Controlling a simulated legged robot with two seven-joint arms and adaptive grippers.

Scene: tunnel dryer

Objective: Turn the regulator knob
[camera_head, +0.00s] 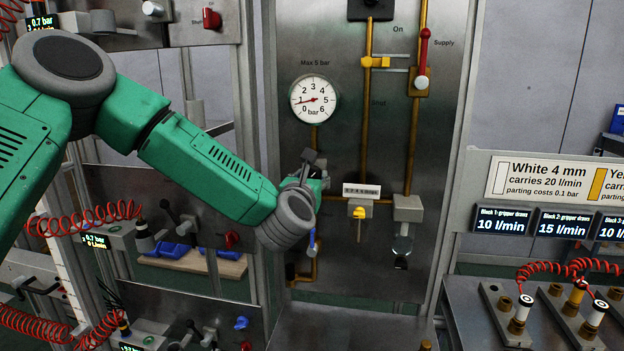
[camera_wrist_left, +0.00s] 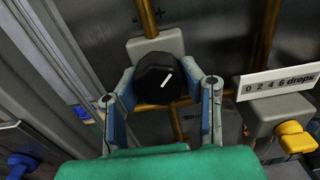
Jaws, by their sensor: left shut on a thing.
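The regulator knob (camera_wrist_left: 153,80) is black and round with a white line mark tilted to the upper right. It sits below a grey block on the brass pipe in the left wrist view. My left gripper (camera_wrist_left: 168,86) is shut on the knob, with one finger on each side. In the head view my left gripper (camera_head: 314,178) is at the steel panel below the gauge, and my wrist and fingers largely hide the knob. The round pressure gauge (camera_head: 313,99) shows its needle near 1 on a 0 to 6 bar scale, under a "Max 5 bar" label. My right gripper is not in view.
A yellow valve (camera_head: 358,212) under a "0 2 4 6 drops" label (camera_wrist_left: 281,84) is close to the right of my gripper. A red supply lever (camera_head: 423,50) is higher up. Hose blocks (camera_head: 522,314) stand at the lower right.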

